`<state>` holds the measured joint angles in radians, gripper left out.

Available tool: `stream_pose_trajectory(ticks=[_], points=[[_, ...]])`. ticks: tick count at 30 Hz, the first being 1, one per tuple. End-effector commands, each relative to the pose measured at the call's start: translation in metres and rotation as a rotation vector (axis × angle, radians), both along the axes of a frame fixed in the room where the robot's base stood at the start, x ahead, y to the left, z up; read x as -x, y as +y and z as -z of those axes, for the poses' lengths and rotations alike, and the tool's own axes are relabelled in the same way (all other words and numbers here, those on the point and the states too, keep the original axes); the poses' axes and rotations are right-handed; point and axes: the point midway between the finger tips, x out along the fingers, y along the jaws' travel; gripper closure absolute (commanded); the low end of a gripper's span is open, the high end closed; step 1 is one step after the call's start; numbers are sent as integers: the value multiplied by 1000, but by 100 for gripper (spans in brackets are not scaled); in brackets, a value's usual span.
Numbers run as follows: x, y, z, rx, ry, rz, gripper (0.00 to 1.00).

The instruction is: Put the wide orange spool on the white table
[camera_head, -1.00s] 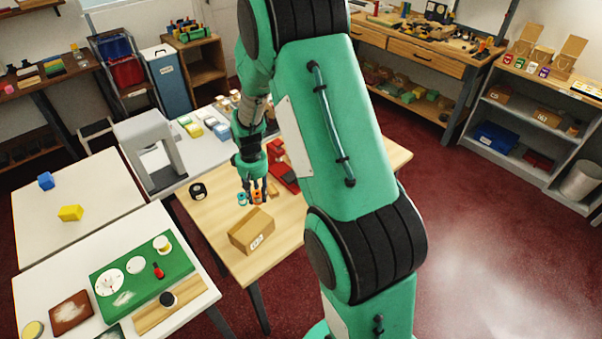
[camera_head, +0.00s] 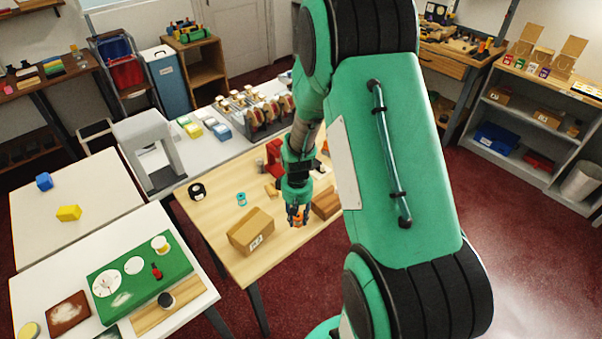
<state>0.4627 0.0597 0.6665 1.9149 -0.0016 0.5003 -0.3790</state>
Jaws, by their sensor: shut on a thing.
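My gripper (camera_head: 298,219) is shut on a small orange spool (camera_head: 298,217), partly hidden by the fingers. It holds the spool over the right part of the wooden table (camera_head: 215,215), to the right of a cardboard box; I cannot tell the exact height. A blue-teal spool (camera_head: 241,199) stands on the wooden table, left of the gripper.
The cardboard box (camera_head: 251,231) and a black roll (camera_head: 197,191) are on the wooden table. A grey arch-shaped machine (camera_head: 150,150) stands behind, with racks of spools (camera_head: 265,110) beyond. The white top with blocks has much free room.

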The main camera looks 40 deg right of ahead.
Motion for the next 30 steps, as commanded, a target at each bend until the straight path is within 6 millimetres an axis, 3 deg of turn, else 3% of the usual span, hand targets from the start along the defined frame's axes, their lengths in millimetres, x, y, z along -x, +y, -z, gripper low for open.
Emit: stream_pose_trajectory(ticks=[17, 30], points=[[-6, -4, 2, 0, 0, 1, 88], [-73, -36, 10, 0, 0, 1, 88]])
